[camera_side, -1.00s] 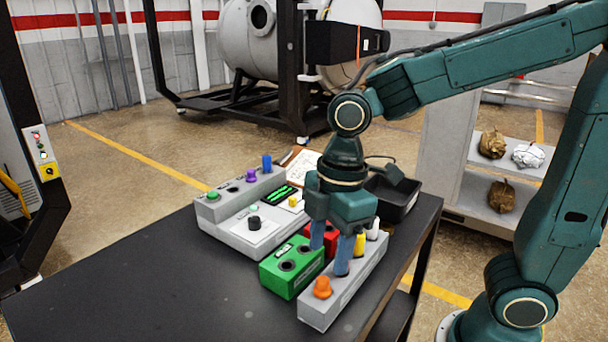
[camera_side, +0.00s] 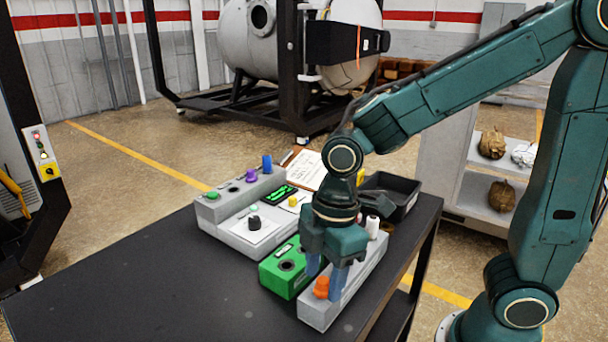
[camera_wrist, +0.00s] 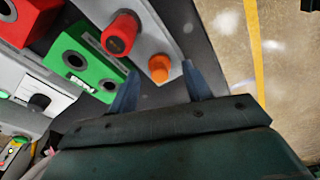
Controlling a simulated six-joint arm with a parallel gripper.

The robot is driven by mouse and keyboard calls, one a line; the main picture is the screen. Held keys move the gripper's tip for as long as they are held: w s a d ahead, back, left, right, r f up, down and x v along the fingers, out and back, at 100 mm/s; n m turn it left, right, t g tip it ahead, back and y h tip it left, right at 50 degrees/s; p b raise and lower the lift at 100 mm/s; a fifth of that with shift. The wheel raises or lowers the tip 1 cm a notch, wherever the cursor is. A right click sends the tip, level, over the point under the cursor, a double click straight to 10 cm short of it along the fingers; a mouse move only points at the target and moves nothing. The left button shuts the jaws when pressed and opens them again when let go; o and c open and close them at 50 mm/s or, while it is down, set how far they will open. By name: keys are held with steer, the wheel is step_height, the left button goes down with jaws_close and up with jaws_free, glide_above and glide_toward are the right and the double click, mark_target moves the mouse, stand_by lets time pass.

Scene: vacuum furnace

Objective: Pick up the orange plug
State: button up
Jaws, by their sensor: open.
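The orange plug (camera_side: 321,287) stands at the near end of the long grey block (camera_side: 312,313). In the wrist view the orange plug (camera_wrist: 159,68) sits just beyond and between the fingertips. My gripper (camera_side: 324,285) is open and points down over the near part of the block, its fingers just behind or beside the plug. The gripper also shows in the wrist view (camera_wrist: 160,85), with the two blue fingers apart and nothing between them that I can see gripped. Whether a finger touches the plug is unclear.
A red plug (camera_wrist: 119,33) stands beside the orange one on the block. A green box (camera_side: 286,266) with holes lies close to the left. A white plug (camera_side: 372,227) stands farther back. The grey control panel (camera_side: 243,233) is behind left. The table's front left is clear.

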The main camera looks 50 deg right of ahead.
mark_target(324, 279)
stand_by(0.3)
steer(key=c, duration=1.1)
steer(key=shift+o, duration=0.2)
steer(key=shift+r, duration=0.1)
step_height(324, 279, up, 20)
stand_by(0.4)
stand_by(0.5)
